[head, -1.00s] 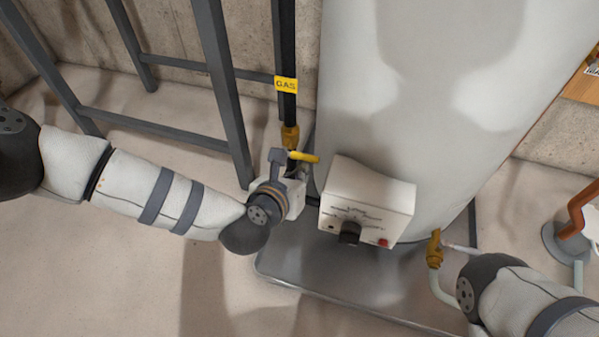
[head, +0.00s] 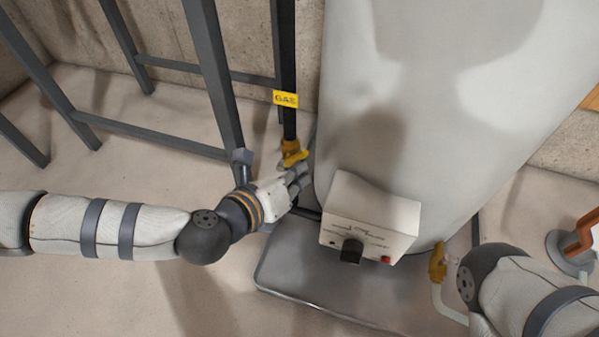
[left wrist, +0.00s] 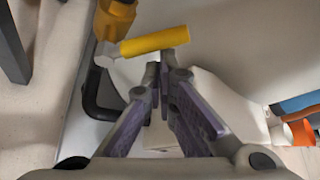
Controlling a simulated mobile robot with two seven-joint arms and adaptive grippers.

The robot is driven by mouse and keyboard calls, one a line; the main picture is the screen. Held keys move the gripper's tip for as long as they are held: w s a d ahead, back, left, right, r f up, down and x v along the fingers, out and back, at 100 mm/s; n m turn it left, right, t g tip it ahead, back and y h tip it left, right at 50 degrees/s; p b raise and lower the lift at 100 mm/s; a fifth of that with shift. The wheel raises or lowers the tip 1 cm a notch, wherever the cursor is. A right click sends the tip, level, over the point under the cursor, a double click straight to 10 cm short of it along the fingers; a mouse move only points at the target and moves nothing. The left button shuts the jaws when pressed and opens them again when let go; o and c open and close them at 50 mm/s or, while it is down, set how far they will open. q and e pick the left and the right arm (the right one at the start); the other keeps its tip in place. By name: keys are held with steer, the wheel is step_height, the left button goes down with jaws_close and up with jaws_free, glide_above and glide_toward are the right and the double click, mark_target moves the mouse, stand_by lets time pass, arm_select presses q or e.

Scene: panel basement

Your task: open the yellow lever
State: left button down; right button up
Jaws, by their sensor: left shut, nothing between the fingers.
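The yellow lever (head: 297,158) sits on the brass gas valve (head: 290,146) at the bottom of a black pipe with a GAS label (head: 285,98). In the left wrist view the lever (left wrist: 155,42) sticks out sideways from the brass fitting (left wrist: 115,18). My left gripper (head: 304,174) is just below the lever in the head view. In the left wrist view its fingertips (left wrist: 158,68) are together, empty, just under the lever; I cannot tell whether they touch it.
A large white tank (head: 420,100) with a control box (head: 370,218) stands right of the valve on a grey base (head: 300,275). A grey metal frame (head: 215,80) stands to the left. A second brass valve (head: 437,262) is by my right gripper.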

mark_target(293, 161)
arm_select(q)
steer(key=shift+w+a+r+n+h+b, duration=0.15)
steer(key=shift+a+r+n+h+b, duration=0.1)
steer(key=shift+a+r, duration=0.25)
steer(key=shift+w+a+r+n+h+b, duration=0.15)
steer(key=shift+a+r+n+b, duration=0.15)
steer(key=shift+a, duration=0.2)
steer(key=shift+w+a+r, duration=0.1)
steer(key=shift+a+r, duration=0.1)
steer(key=shift+a, duration=0.05)
stand_by(0.3)
stand_by(0.6)
